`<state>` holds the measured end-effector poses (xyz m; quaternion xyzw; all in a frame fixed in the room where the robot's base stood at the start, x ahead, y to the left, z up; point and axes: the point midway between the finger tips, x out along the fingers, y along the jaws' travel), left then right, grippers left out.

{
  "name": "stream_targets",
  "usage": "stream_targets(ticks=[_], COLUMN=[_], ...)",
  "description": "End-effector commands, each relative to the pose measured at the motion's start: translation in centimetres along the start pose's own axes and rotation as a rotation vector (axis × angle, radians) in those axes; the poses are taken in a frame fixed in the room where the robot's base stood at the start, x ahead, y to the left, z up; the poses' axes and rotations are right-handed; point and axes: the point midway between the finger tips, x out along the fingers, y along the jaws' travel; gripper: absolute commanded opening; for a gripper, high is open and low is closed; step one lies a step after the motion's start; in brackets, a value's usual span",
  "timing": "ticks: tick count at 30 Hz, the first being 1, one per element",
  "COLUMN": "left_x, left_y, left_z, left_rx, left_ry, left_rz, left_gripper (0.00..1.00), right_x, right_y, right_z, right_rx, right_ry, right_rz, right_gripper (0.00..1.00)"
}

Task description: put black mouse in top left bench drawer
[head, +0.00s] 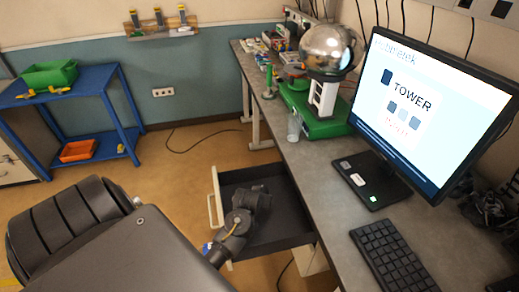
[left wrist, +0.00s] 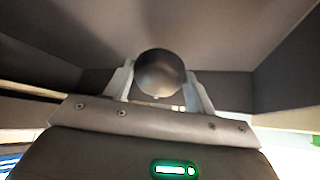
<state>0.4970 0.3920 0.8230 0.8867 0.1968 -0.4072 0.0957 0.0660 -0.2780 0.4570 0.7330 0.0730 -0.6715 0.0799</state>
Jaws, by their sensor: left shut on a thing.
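The bench drawer (head: 290,196) is pulled out from under the bench, with a pale front and handle on its left side and a dark inside. My left gripper (head: 250,200) is over or in the open drawer; its fingertips are hard to make out in the head view. In the left wrist view my left gripper (left wrist: 160,88) is shut on the black mouse (left wrist: 160,70), a dark rounded shape between its two pale fingers. Dark drawer walls show on both sides there. The mouse cannot be told apart in the head view. My right gripper is out of view.
The grey bench top (head: 310,185) carries a keyboard (head: 395,258), a monitor (head: 430,100) and a green-based machine with a metal dome (head: 326,48). A blue shelf unit (head: 85,85) with a green bin (head: 50,75) stands at the left. The floor between is mostly clear.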

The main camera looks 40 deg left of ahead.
Motion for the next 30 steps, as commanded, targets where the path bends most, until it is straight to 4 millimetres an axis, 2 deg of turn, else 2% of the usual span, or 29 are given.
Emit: stream_targets(ticks=[1,6,28,29,30], left_x=[0.4,1.5,2.4,2.4,2.4], left_y=[0.1,0.1,0.1,0.1,0.1], left_z=[0.6,1.4,2.2,2.3,2.3], left_rx=[0.000,-0.001,0.000,0.000,0.000], left_ry=[-0.007,-0.003,-0.001,-0.002,-0.002], left_rz=[0.001,0.002,0.001,0.001,0.001], left_gripper=[0.31,0.31,0.31,0.56,0.61], right_x=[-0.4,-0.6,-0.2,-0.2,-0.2], right_y=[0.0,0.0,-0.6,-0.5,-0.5], right_z=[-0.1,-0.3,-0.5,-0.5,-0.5], right_rx=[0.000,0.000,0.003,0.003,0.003], right_ry=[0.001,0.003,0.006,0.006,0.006], right_rz=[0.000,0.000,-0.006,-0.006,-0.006], right_gripper=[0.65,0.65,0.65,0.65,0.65])
